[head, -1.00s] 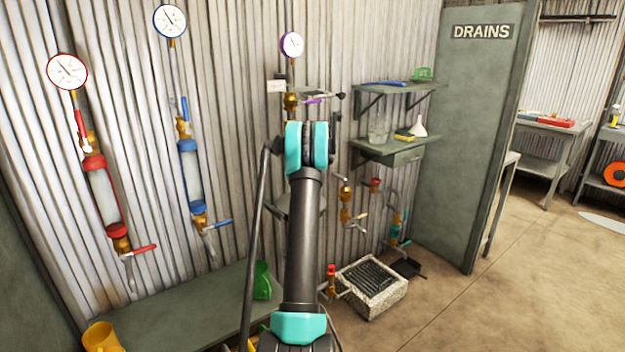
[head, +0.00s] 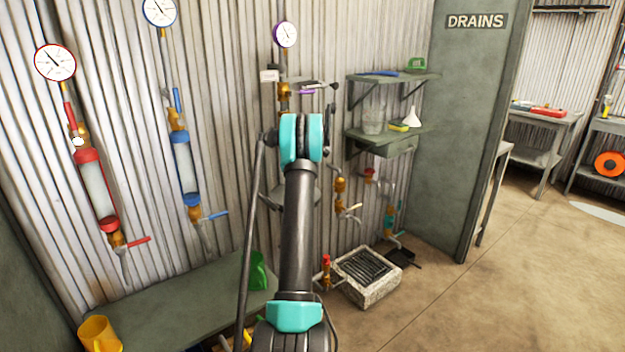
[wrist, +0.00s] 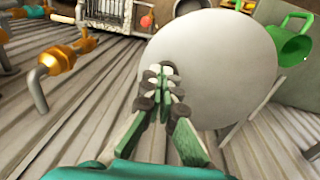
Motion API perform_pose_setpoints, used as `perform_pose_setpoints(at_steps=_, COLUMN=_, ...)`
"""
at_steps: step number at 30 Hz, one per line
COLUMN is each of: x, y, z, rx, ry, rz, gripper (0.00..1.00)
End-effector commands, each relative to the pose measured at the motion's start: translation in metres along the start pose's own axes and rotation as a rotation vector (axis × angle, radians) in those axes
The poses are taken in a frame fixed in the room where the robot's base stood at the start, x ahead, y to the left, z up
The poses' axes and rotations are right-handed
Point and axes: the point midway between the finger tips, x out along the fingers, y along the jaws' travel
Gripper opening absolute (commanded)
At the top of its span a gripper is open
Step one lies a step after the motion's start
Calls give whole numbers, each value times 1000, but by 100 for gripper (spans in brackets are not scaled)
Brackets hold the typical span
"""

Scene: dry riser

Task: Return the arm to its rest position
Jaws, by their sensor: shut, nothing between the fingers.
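My gripper (wrist: 163,92) shows in the wrist view with its green fingers together and nothing between them. It is over or in front of a pale round surface (wrist: 215,60), and I cannot tell how far apart they are. In the head view my arm is raised in the middle of the picture, in front of the corrugated wall. The gripper itself is hidden there behind the arm.
A red-banded sight tube (head: 97,190) and a blue-banded one (head: 184,165) are on the wall at left. A bench (head: 170,310) holds a yellow jug (head: 98,335) and a green jug (head: 259,270). Shelves (head: 385,140), a floor drain (head: 368,275) and a partition (head: 475,120) stand right. Open floor lies at right.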

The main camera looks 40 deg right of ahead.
Motion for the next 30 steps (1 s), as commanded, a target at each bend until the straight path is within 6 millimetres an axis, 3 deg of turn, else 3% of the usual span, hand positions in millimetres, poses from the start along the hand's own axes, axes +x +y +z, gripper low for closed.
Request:
perform_pose_setpoints(at_steps=12, x=-61, y=-1, z=0, rx=-1, ry=1, rz=-1, gripper=0)
perform_pose_setpoints(at_steps=22, x=-70, y=-5, z=-1, rx=-2, ry=2, rz=0, gripper=0)
perform_pose_setpoints(at_steps=26, x=-78, y=-31, z=-4, rx=-3, ry=14, rz=4, gripper=0)
perform_pose_setpoints(at_steps=30, x=-91, y=-88, z=-3, rx=-2, ry=40, rz=11, gripper=0)
